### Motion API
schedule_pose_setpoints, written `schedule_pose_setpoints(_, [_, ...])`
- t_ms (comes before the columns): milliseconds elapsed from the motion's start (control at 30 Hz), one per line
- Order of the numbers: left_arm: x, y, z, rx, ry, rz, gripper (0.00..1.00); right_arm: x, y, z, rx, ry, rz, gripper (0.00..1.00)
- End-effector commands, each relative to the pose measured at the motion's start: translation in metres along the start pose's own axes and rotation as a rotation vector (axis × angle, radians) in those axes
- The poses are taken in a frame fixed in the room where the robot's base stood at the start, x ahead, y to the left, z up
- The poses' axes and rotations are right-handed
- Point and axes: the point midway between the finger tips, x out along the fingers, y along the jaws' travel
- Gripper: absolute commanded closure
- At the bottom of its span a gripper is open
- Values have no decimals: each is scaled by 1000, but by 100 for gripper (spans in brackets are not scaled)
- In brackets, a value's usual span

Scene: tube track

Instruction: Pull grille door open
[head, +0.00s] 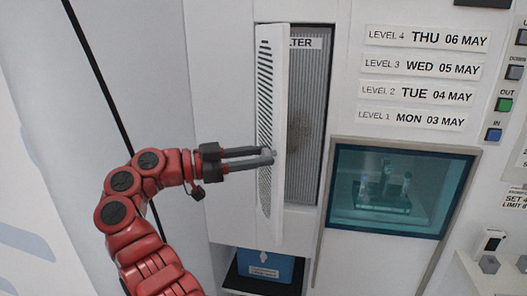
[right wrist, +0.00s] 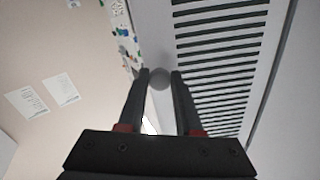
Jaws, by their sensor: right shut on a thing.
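The white grille door (head: 270,95) with dark slots stands swung partly open at the cabinet's left side, seen at a steep angle in the head view. Behind it the opening shows a grey pleated filter (head: 312,85) with a brownish patch. My right gripper (head: 270,157) reaches in from the left and is shut on the door's small round knob. In the right wrist view the grey knob (right wrist: 159,79) sits between the fingertips, with the slotted door face beside it. My left gripper is not in view.
Right of the opening is a teal-tinted window (head: 355,222) with items inside. Below the door a blue box (head: 265,268) sits in a dark recess. Level labels (head: 425,40) and coloured buttons (head: 504,104) are at upper right. A plain wall is at left.

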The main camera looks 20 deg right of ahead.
Motion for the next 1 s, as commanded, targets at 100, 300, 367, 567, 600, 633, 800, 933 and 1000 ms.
schedule_pose_setpoints(100, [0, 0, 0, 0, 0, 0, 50, -1, 1, 1, -3, 0, 2, 100])
schedule_pose_setpoints(300, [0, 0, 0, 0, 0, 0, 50, -1, 1, 1, -2, 0, 2, 100])
schedule_pose_setpoints(367, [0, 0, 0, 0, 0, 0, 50, -1, 1, 1, -2, -1, 2, 100])
schedule_pose_setpoints(567, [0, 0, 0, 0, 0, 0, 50, -1, 0, 0, -2, 0, 1, 36])
schedule_pose_setpoints(600, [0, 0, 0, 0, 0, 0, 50, -1, 0, 0, -1, -1, 1, 36])
schedule_pose_setpoints(633, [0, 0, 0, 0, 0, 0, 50, -1, 0, 0, -1, 0, 1, 36])
schedule_pose_setpoints(800, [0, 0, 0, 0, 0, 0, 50, -1, 0, 0, -1, 0, 1, 36])
schedule_pose_setpoints(933, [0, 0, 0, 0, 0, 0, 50, -1, 0, 0, -1, 0, 1, 36])
schedule_pose_setpoints(1000, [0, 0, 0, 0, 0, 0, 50, -1, 0, 0, -1, 0, 1, 36])
